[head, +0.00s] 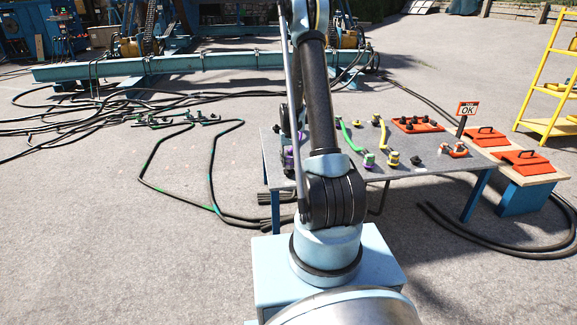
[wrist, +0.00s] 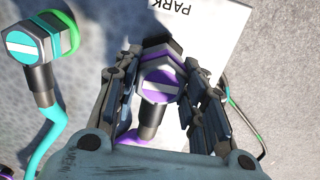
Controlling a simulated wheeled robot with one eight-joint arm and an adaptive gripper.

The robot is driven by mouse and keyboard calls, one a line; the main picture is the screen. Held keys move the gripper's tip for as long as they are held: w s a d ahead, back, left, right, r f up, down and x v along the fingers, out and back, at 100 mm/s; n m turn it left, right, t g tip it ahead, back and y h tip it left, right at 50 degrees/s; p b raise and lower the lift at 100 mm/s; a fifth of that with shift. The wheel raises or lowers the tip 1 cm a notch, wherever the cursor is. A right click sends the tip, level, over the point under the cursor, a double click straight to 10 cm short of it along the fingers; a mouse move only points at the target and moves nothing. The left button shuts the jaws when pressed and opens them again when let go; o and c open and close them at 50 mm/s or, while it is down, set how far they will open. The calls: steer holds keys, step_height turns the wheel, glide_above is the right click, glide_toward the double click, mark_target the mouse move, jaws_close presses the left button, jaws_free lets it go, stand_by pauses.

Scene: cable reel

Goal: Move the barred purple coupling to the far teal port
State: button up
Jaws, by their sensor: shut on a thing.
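The purple coupling (wrist: 158,86) has a hex body and a white bar across its purple face. In the wrist view it sits between the two fingers of my gripper (wrist: 160,62), which is shut on it. A purple cable end (wrist: 150,140) runs down from it toward my palm. In the head view, purple parts (head: 288,152) show at the table's left end, beside my arm; my arm hides much there, and my gripper is not clear. I cannot make out the far teal port in either view.
A teal-faced barred coupling (wrist: 24,44) with a green ring and teal cable stands left of my gripper. A white plate marked PARK (wrist: 215,30) lies beyond the fingers. The grey table (head: 335,130) carries other couplings, green and yellow cables and a red block (head: 418,125).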

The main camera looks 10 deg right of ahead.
mark_target(289, 157)
steer(key=shift+r, duration=5.05)
steer(key=d+f, duration=0.1)
steer(key=d, duration=2.7)
steer(key=shift+f, duration=0.2)
steer(key=shift+f, duration=3.4)
steer(key=shift+f, duration=0.2)
steer(key=shift+f, duration=0.3)
